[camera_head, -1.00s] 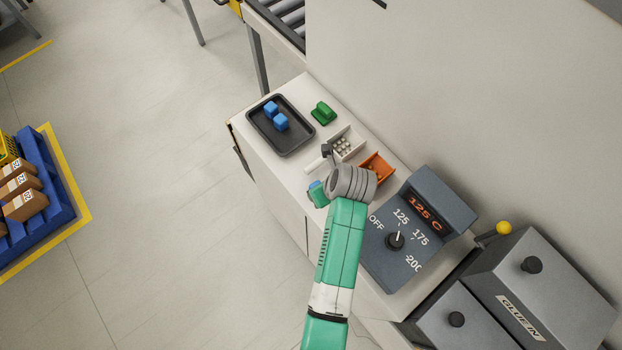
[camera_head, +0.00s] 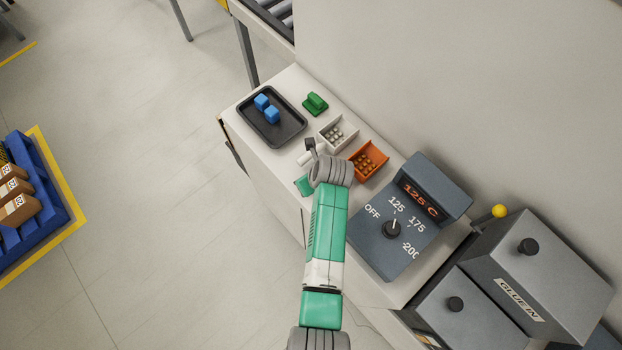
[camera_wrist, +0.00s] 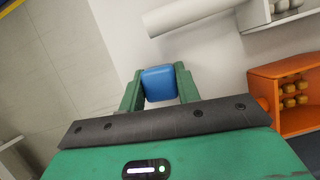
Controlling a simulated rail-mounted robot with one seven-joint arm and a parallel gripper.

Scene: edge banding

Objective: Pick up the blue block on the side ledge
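The blue block (camera_wrist: 160,83) shows in the wrist view between the two green fingers of my gripper (camera_wrist: 160,88). The fingers flank it left and right with no clear gap on either side. I cannot tell whether they press on it or only stand around it. In the head view, my gripper (camera_head: 304,185) is at the left edge of the white ledge (camera_head: 283,165), and this block is hidden there.
A dark tray (camera_head: 293,124) with two other blue blocks stands farther back. A green object (camera_head: 314,103), a white bin (camera_head: 338,132), an orange bin (camera_head: 368,160) and a white cylinder (camera_wrist: 190,14) are nearby. The grey dial box (camera_head: 410,220) stands to the right.

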